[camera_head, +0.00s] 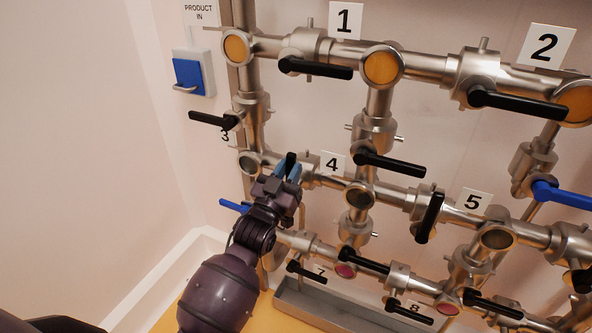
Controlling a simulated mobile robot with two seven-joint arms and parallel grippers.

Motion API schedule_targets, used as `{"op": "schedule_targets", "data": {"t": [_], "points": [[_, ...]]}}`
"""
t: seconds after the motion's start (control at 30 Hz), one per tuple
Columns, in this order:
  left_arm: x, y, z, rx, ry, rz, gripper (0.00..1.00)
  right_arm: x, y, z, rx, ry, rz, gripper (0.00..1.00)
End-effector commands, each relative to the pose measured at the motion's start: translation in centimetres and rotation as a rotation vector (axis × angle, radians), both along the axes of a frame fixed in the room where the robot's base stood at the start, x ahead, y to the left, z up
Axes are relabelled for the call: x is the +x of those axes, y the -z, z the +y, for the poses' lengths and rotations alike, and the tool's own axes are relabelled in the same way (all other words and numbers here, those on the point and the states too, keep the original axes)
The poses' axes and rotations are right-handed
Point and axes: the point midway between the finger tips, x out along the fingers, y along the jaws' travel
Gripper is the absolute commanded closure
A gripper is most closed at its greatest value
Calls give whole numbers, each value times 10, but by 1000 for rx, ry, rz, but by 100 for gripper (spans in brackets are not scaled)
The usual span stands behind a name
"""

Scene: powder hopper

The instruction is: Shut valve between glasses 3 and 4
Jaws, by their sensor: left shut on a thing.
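The valve between glass 3 (250,163) and glass 4 (358,196) sits on the steel pipe. Its body is largely hidden behind my left gripper (288,172). The gripper's blue fingers are shut on its black handle (291,160). The handle's visible black end points up, crosswise to the pipe; the rest is hidden. Glass 3 looks grey and clear; glass 4 looks greyish-brown. My right gripper is not in view.
A blue handle (234,206) is left of my arm. A grey tray (335,312) lies below.

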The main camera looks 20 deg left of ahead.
Motion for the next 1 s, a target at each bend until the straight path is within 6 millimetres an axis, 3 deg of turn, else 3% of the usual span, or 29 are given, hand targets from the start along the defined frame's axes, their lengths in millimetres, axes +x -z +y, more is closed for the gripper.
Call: {"op": "schedule_targets", "data": {"t": [0.33, 0.97, 1.0], "points": [[0, 0, 13, -151, -1, 5, 100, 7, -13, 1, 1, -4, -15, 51], [0, -2, 17, -177, -2, 0, 100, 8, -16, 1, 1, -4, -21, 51], [0, -2, 17, -176, -3, 0, 67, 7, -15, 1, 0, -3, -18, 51]]}}
